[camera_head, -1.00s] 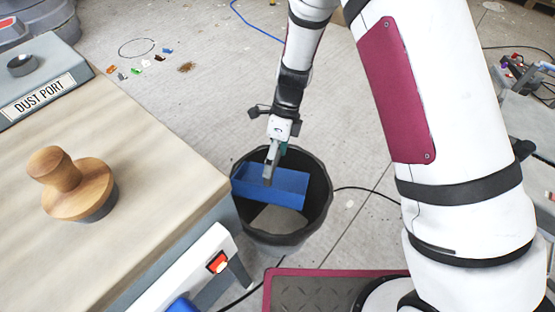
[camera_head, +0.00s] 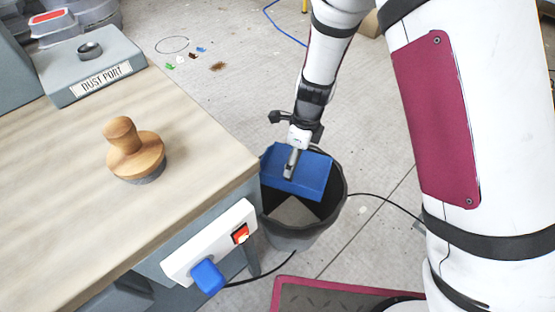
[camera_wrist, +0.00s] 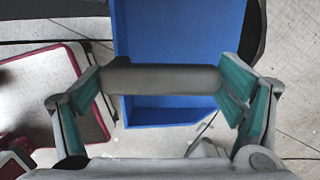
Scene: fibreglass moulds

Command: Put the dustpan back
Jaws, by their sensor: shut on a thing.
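The blue dustpan (camera_head: 312,176) is held over the mouth of a dark grey bin (camera_head: 337,196), its pan tilted over the opening. My gripper (camera_head: 291,165) is shut on the dustpan's grey handle. In the wrist view my gripper (camera_wrist: 165,82) has its teal finger pads at both ends of the handle, and the blue dustpan (camera_wrist: 180,40) fills the upper middle. The bin's inside is partly hidden by the dustpan; a grey patch shows at its bottom.
The wooden bench (camera_head: 60,200) at left carries a wooden-handled tool (camera_head: 135,152) and a grey dust port box (camera_head: 95,66). A blue plug (camera_head: 208,277) sticks out at the bench front. Small coloured scraps (camera_head: 183,62) lie on the floor behind. A cable runs right of the bin.

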